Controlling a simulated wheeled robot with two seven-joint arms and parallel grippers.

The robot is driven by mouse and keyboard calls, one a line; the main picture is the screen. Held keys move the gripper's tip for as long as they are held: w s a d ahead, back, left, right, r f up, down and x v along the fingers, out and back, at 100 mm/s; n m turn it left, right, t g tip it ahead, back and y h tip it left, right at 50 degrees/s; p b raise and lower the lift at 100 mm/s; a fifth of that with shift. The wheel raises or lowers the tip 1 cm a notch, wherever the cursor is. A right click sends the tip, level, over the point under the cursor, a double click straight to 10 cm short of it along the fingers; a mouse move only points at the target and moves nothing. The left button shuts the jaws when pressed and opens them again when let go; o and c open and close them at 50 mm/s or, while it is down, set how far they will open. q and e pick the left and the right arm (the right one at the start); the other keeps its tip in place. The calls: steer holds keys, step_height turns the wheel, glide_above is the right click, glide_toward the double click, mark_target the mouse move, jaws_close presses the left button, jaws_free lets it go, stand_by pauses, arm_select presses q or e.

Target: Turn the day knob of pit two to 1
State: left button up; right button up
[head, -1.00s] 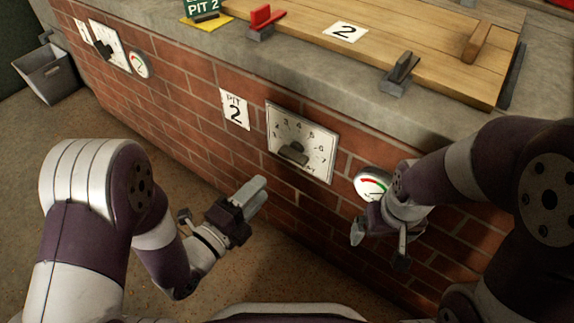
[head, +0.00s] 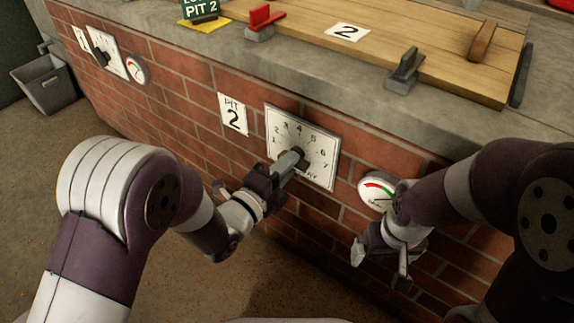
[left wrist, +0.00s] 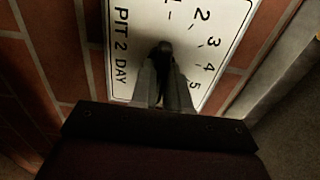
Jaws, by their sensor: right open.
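The pit two day dial is a white plate (head: 316,135) with numbers 1 to 7 on the brick wall. Its dark knob (head: 301,154) is largely hidden in the head view. My left gripper (head: 289,163) is at the knob. In the left wrist view, its two fingers (left wrist: 163,76) lie on either side of the dark knob (left wrist: 164,48), on the plate marked PIT 2 DAY (left wrist: 121,45). I cannot tell whether they grip it or which number the knob points to. My right gripper (head: 379,262) is open and empty, low before the wall.
A round gauge (head: 377,187) is right of the dial, close to my right arm. A PIT 2 sign (head: 233,114) is left of it. A second dial (head: 108,55) and gauge (head: 135,69) are further left. The concrete ledge (head: 380,100) overhangs above.

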arm_select(q)
jaws_close()
steer(key=shift+w+a+n+p, duration=0.1)
steer(key=shift+n+p, duration=3.1)
steer(key=shift+n, duration=2.75)
steer(key=shift+w+a+n+p, duration=0.15)
steer(key=shift+n+p, duration=3.05)
steer(key=shift+n, duration=2.8)
steer(key=shift+s+a+n+p, duration=0.1)
steer(key=shift+n+p, duration=3.1)
steer(key=shift+n, duration=2.75)
steer(key=shift+f, duration=0.1)
